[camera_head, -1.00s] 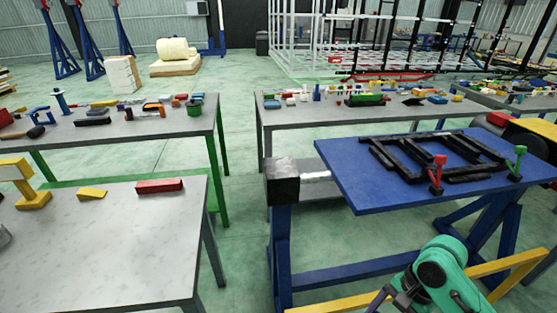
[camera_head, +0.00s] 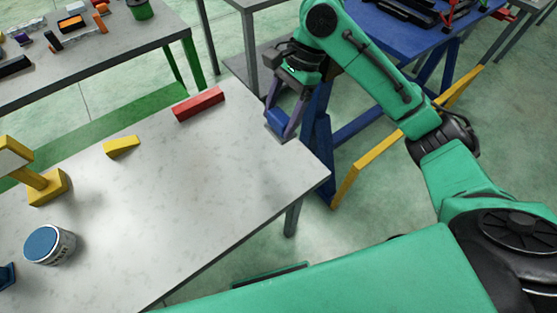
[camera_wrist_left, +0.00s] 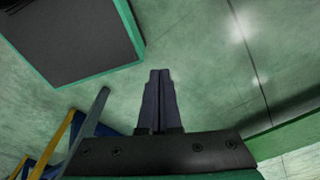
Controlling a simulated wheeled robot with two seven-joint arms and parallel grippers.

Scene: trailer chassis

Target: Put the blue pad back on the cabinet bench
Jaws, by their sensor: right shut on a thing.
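My right gripper (camera_head: 282,115) is at the right edge of the grey-topped table (camera_head: 225,175), pointing down. It is shut on a small blue piece (camera_head: 284,121) that shows between its fingers, which I take to be the blue pad; the fingers hide most of it. I cannot tell whether it touches the tabletop. My left gripper (camera_wrist_left: 158,100) is shut and empty in the left wrist view, its two fingers together over green floor. It is not in the head view. I cannot pick out a cabinet bench for certain.
On the grey table are a red block (camera_head: 199,104), a yellow wedge (camera_head: 121,146), a yellow stand (camera_head: 48,187) and a blue-topped tin (camera_head: 50,245). A blue workbench (camera_head: 395,28) stands behind my right arm. The table's middle and front are clear.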

